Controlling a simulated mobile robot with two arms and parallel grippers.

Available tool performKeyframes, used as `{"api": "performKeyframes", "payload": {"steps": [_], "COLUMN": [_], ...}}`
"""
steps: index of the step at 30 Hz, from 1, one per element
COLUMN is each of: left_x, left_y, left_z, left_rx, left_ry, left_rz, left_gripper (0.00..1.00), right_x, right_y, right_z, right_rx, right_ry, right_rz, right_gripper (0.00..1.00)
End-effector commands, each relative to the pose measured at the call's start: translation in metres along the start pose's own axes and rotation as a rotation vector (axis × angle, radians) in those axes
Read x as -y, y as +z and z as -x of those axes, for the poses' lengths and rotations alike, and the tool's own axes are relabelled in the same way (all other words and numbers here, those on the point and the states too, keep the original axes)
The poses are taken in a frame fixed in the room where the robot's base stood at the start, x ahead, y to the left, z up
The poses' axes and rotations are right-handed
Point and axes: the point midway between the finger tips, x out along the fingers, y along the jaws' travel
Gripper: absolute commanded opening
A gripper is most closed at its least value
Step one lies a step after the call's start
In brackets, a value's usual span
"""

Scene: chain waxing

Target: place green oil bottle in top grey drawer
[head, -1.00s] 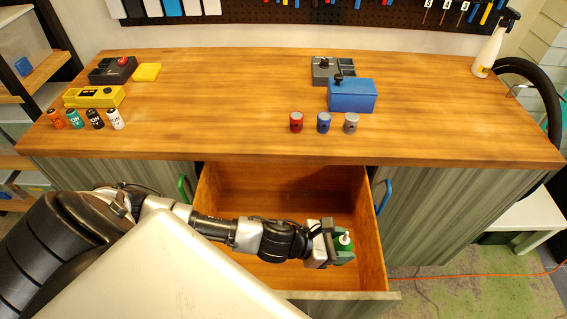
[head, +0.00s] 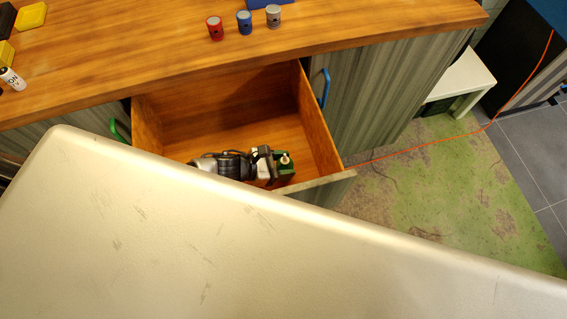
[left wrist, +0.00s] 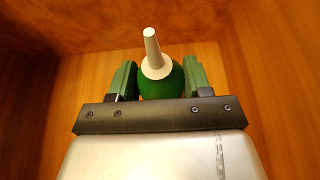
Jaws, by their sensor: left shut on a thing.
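The green oil bottle (left wrist: 162,82) has a white pointed nozzle and sits between the green-padded fingers of my left gripper (left wrist: 163,80), which is shut on it. In the head view the bottle (head: 285,168) and the left gripper (head: 279,164) are inside the open top grey drawer (head: 222,136), near its front right corner. The bottle is upright, nozzle up. Whether its base touches the drawer floor cannot be told. The drawer has a bare wooden inside and a grey front, partly hidden by my own body. My right gripper is out of view.
The wooden worktop (head: 130,60) lies above the drawer, with a red can (head: 215,28), a blue can (head: 244,22) and a grey can (head: 273,16) near its edge. A cabinet with a blue handle (head: 325,87) stands right of the drawer. An orange cable (head: 430,143) crosses the floor.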

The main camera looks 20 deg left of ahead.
Motion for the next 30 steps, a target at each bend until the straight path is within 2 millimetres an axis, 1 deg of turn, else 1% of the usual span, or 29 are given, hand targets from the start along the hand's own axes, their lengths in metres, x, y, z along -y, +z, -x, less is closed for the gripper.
{"api": "performKeyframes", "payload": {"steps": [2, 6, 10, 14, 15, 19, 20, 27, 30], "left_x": [-0.0002, -0.0003, -0.0003, -0.0003, -0.0004, -0.0003, -0.0003, -0.0003, -0.0003], "left_y": [-0.0063, -0.0072, -0.0074, -0.0117, -0.0111, -0.0105, -0.0105, -0.0099, -0.0041], "left_z": [-0.0032, -0.0036, -0.0035, -0.0053, -0.0049, -0.0046, -0.0046, -0.0043, -0.0019], "left_rx": [0.002, 0.003, 0.002, 0.003, 0.002, 0.002, 0.001, 0.001, 0.001], "left_ry": [0.001, 0.001, 0.0, 0.001, 0.001, 0.001, 0.001, 0.001, 0.0], "left_rz": [0.001, -0.001, -0.001, 0.0, 0.0, 0.0, 0.0, 0.0, -0.001], "left_gripper": [0.23, 0.23, 0.23, 0.23, 0.52, 0.72, 0.74, 0.74, 0.74], "right_x": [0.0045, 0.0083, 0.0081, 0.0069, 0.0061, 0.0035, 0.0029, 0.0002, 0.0], "right_y": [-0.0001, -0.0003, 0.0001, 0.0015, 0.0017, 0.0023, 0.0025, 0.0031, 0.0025], "right_z": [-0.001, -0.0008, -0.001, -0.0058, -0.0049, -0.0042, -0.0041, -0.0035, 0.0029], "right_rx": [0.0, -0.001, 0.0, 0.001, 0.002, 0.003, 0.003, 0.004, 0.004], "right_ry": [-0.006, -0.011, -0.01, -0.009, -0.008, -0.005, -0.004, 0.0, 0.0], "right_rz": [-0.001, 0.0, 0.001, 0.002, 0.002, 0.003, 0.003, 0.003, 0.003], "right_gripper": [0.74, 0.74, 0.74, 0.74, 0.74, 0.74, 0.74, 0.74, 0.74]}}
